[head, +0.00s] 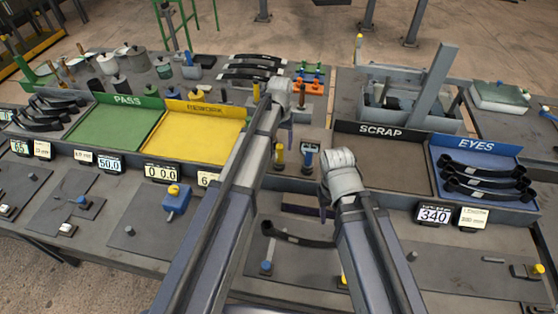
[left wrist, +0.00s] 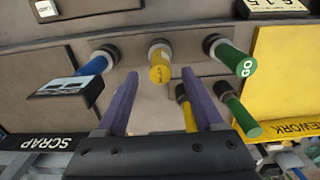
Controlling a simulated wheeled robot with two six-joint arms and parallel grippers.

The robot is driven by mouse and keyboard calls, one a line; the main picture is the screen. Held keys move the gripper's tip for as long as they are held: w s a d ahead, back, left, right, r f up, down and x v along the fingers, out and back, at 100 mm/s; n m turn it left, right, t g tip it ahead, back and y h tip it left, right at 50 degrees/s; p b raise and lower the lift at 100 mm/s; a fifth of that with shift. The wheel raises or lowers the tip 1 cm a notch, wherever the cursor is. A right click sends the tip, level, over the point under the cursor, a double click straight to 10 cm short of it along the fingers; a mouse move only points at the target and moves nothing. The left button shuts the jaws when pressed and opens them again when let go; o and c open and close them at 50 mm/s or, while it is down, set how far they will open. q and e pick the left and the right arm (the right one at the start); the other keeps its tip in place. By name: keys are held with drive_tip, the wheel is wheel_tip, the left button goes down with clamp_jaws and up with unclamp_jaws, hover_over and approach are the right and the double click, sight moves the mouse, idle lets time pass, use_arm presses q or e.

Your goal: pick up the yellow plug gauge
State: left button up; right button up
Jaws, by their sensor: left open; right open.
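The yellow plug gauge (head: 279,154) stands upright in the middle of the bench, beside a blue-handled gauge (head: 309,158). In the left wrist view the yellow plug gauge (left wrist: 160,66) appears between the tips of my left gripper (left wrist: 160,74), whose purple fingers are apart and hold nothing. A second yellow-handled gauge (left wrist: 185,98) shows partly behind a finger there. In the head view my left gripper (head: 287,128) is above and near the yellow gauge. My right gripper (head: 324,208) is open, lower and to the right, with its fingers partly hidden by its wrist.
Green GO gauges (left wrist: 236,58) stand beside the yellow one, with a blue gauge (left wrist: 94,65) on the other side. The yellow tray (head: 200,130) and green PASS tray (head: 113,127) lie left. The SCRAP tray (head: 383,165) and the EYES tray (head: 480,155) lie right.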

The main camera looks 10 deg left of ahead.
sight(279, 153)
use_arm(q)
drive_tip(key=f+b, duration=0.5)
drive_tip(key=shift+s+a+f, duration=0.1)
drive_tip(key=shift+s+f, duration=0.05)
drive_tip(key=shift+s, duration=0.05)
drive_tip(key=shift+c, duration=0.4)
clamp_jaws()
